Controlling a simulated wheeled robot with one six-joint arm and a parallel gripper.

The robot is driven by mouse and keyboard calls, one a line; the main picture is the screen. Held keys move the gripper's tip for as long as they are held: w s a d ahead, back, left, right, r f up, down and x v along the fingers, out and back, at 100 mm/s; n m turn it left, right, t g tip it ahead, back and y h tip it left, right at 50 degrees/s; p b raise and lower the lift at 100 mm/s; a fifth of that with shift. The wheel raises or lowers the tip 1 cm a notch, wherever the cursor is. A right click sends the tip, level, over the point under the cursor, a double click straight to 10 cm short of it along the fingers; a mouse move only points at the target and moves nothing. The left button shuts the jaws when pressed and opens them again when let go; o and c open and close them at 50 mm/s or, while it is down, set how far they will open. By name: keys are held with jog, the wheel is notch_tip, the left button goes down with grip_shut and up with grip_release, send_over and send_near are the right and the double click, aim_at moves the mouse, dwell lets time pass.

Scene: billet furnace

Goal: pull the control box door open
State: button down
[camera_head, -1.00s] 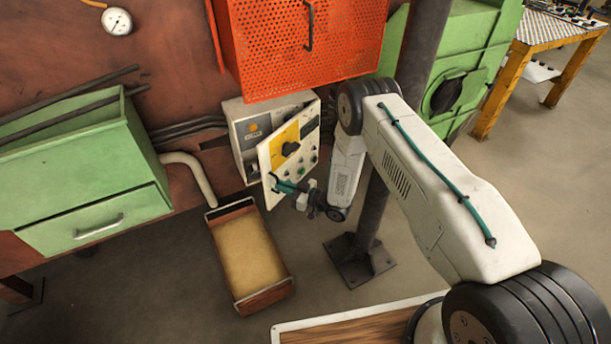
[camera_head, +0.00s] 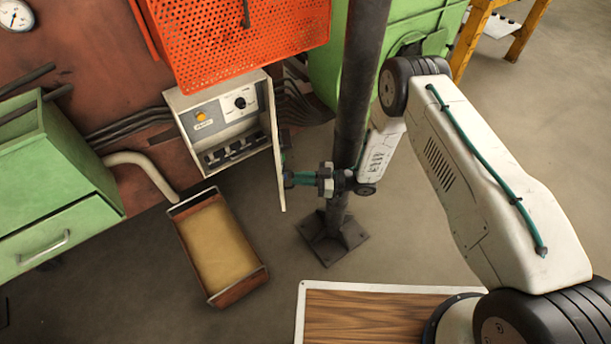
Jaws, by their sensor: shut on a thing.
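The control box (camera_head: 186,104) hangs on the wall below the orange mesh guard, and its inside with a dial, a yellow button and several switches shows. Its door (camera_head: 277,150) stands swung out at the right side of the box, seen nearly edge-on. My gripper (camera_head: 290,179) is at the outer face of the door, near its lower free edge, and is shut on the door's handle. The handle itself is mostly hidden by the teal fingers and the door.
A dark post (camera_head: 357,100) with a floor plate stands right behind my wrist. A sand-filled tray (camera_head: 176,211) lies on the floor below the box. Green drawers (camera_head: 60,228) stand at left. The orange mesh guard (camera_head: 240,40) overhangs the box.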

jog(key=shift+w+d+r+t, duration=0.1)
jog(key=shift+w+r+t, duration=0.1)
jog(key=shift+w, duration=0.25)
jog(key=shift+w+r+t, duration=0.1)
jog(key=shift+w+t, duration=0.1)
jog(key=shift+w, duration=0.2)
jog(key=c, duration=1.5)
grip_release()
jog(key=shift+w+f, duration=0.1)
jog(key=shift+f, duration=0.05)
jog(key=shift+s+f, duration=0.1)
jog(key=shift+s, duration=0.15)
jog(key=s+d+r, duration=0.1)
jog(key=s+d, duration=0.1)
jog(key=s, duration=0.3)
jog(key=s+d+r, duration=0.2)
jog(key=s, duration=0.3)
jog(key=s+d+r, duration=0.1)
jog(key=s+r, duration=0.1)
jog(key=s, duration=0.3)
jog(key=shift+d, duration=0.4)
